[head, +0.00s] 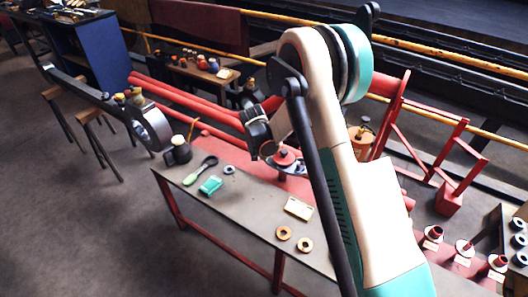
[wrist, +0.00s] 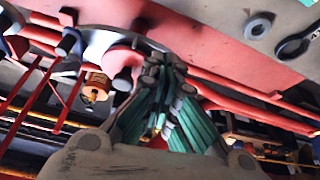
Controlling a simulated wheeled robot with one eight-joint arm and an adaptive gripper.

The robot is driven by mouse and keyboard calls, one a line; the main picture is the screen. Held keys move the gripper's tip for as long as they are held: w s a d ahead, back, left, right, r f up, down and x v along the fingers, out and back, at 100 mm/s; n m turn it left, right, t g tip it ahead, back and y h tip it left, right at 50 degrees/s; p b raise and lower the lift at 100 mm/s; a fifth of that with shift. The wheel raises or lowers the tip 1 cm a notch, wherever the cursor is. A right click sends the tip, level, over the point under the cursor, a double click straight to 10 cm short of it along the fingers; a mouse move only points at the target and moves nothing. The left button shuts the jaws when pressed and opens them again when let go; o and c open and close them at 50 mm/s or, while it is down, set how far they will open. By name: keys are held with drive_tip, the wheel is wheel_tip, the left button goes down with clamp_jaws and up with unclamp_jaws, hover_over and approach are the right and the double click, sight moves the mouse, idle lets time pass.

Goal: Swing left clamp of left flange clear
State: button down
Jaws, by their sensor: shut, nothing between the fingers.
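The flange shows in the wrist view as a grey disc (wrist: 100,42) with a red round hub (wrist: 122,58) and a dark bolt or knob (wrist: 122,80) in front of it. In the head view the flange (head: 285,158) sits at the bench's far edge, partly behind my arm. My gripper (wrist: 165,65), with green finger pads, is shut and empty, its tips close beside the red hub. I cannot tell whether they touch anything. A dark blue-black piece (wrist: 70,42) at the disc's left edge may be a clamp; its identity and swing position are unclear.
Red frames (head: 440,150) stand to the right.

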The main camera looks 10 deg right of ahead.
drive_tip(key=w+d+f+b, duration=0.1)
drive_tip(key=w+f, duration=0.1)
drive_tip(key=w+d+f+b, duration=0.2)
drive_tip(key=shift+w+d+f, duration=0.1)
drive_tip(key=shift+w+f, duration=0.15)
drive_tip(key=shift+w+d+r, duration=0.1)
